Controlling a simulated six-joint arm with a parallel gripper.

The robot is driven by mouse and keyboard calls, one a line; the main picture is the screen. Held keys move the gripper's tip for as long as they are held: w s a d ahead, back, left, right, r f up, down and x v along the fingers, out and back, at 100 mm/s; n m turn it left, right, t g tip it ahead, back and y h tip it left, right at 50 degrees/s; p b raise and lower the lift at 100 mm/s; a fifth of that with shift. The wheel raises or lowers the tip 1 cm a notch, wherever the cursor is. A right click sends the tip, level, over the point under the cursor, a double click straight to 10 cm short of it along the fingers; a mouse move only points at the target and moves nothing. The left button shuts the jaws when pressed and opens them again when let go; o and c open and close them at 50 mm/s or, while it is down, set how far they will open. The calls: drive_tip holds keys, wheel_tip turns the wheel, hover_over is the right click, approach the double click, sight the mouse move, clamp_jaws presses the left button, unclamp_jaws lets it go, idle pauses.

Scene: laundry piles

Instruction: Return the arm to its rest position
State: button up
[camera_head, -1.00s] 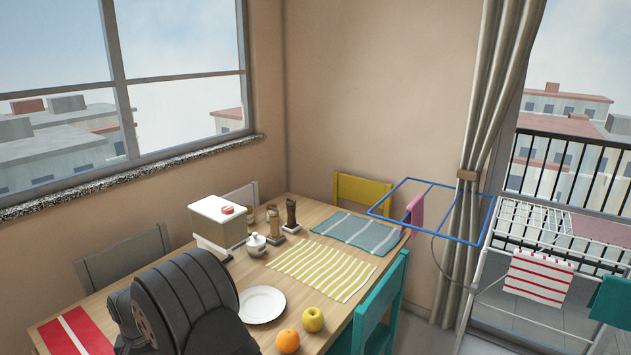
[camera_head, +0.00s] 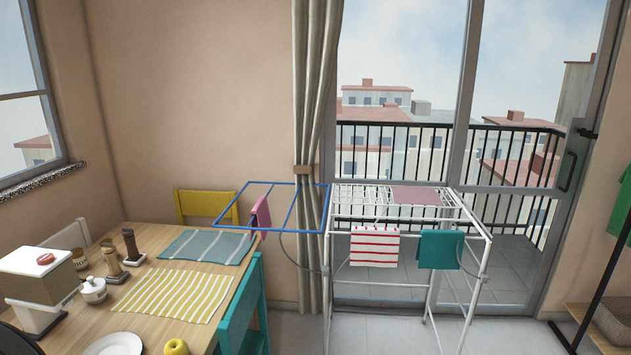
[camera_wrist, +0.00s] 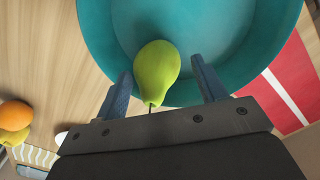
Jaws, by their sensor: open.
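My gripper (camera_wrist: 160,64) shows in the wrist view with its two blue-grey fingers spread apart. A green pear (camera_wrist: 157,72) lies between the fingers in the picture, with a gap on each side. The pear appears to be in a teal bowl (camera_wrist: 95,50), near the bowl's rim. The head view does not show my gripper, the pear or the bowl; only a dark edge, probably of my arm, shows at the lower left corner.
The wooden table (camera_head: 150,238) holds a white-lidded box (camera_head: 40,285), shakers, a sugar pot (camera_head: 93,290), a plate (camera_head: 115,345) and a yellow apple (camera_head: 176,347). A teal chair (camera_head: 240,310) stands at its right. In the wrist view, an orange (camera_wrist: 15,115) and a red striped mat (camera_wrist: 285,85) flank the bowl.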

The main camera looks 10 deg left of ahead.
wheel_tip(320, 180, down, 4)
drive_tip(key=shift+r, duration=0.25)
wheel_tip(320, 180, up, 12)
wheel_tip(320, 180, down, 12)
drive_tip(key=shift+r, duration=0.15)
drive_tip(key=shift+a+r, duration=0.1)
drive_tip(key=shift+r, duration=0.1)
wheel_tip(320, 180, up, 3)
drive_tip(key=shift+r, duration=0.2)
drive_tip(key=w+d+r, duration=0.7)
drive_tip(key=w, duration=0.2)
drive_tip(key=w+d+f+n, duration=0.1)
drive_tip(key=w+d+n, duration=0.2)
drive_tip(key=w+d, duration=0.65)
drive_tip(key=w+d+n, duration=0.2)
drive_tip(key=w+d, duration=0.5)
drive_tip(key=d, duration=0.6)
drive_tip(key=s+a+f, duration=0.1)
drive_tip(key=a+f, duration=0.1)
drive_tip(key=a, duration=0.1)
drive_tip(key=s+a+f, duration=0.2)
drive_tip(key=a, duration=0.1)
drive_tip(key=s+a+f, duration=0.1)
drive_tip(key=a+f, duration=0.1)
drive_tip(key=shift+s+a+f, duration=0.1)
drive_tip(key=shift+s+a, duration=0.3)
drive_tip(key=shift+s+a+f, duration=0.2)
drive_tip(key=shift+a+f, duration=0.1)
drive_tip(key=shift+a, duration=0.1)
